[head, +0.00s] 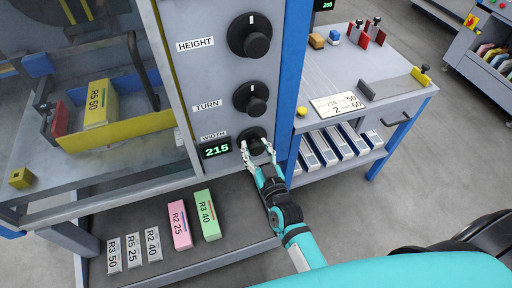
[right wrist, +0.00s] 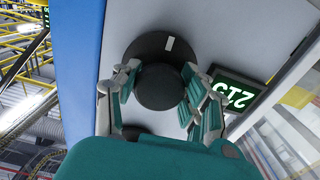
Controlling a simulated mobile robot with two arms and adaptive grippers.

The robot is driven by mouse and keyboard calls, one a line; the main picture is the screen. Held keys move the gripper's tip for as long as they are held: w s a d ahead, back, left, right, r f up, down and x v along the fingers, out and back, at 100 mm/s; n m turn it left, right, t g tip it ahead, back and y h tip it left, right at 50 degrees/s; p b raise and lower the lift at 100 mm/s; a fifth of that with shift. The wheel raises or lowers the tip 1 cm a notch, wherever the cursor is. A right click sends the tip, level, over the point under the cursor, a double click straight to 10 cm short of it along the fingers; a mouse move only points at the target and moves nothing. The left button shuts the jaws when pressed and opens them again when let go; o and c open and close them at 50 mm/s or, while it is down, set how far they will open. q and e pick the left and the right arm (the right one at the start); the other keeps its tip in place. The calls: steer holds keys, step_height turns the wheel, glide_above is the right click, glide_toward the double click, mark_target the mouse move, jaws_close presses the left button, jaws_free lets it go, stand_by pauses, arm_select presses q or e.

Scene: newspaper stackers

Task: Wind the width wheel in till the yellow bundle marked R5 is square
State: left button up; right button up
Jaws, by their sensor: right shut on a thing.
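The black width wheel (head: 252,136) is the lowest of three knobs on the grey panel. Its green display (head: 216,149) reads 215. My right gripper (head: 259,153) is shut on the wheel, its fingers on either side of the rim. In the right wrist view the wheel (right wrist: 160,86) sits between the fingers, with its white mark near the top, and the display (right wrist: 236,96) shows upside down. The yellow bundle (head: 98,103), marked R5 50, lies behind the clear pane by a yellow plate (head: 115,132). I cannot tell whether it is square. My left gripper is out of view.
The height knob (head: 250,36) and turn knob (head: 251,99) are above the wheel. A side table (head: 385,75) with a card (head: 338,104) stands at right.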

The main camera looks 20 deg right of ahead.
steer(key=m+p, duration=0.2)
steer(key=m, duration=0.2)
steer(key=shift+r, duration=0.1)
steer(key=shift+a+m+p, duration=0.1)
steer(key=shift+m+p, duration=0.2)
steer(key=shift+m, duration=1.7)
steer(key=o, duration=1.2)
steer(key=s, duration=1.2)
steer(key=shift+d, duration=0.2)
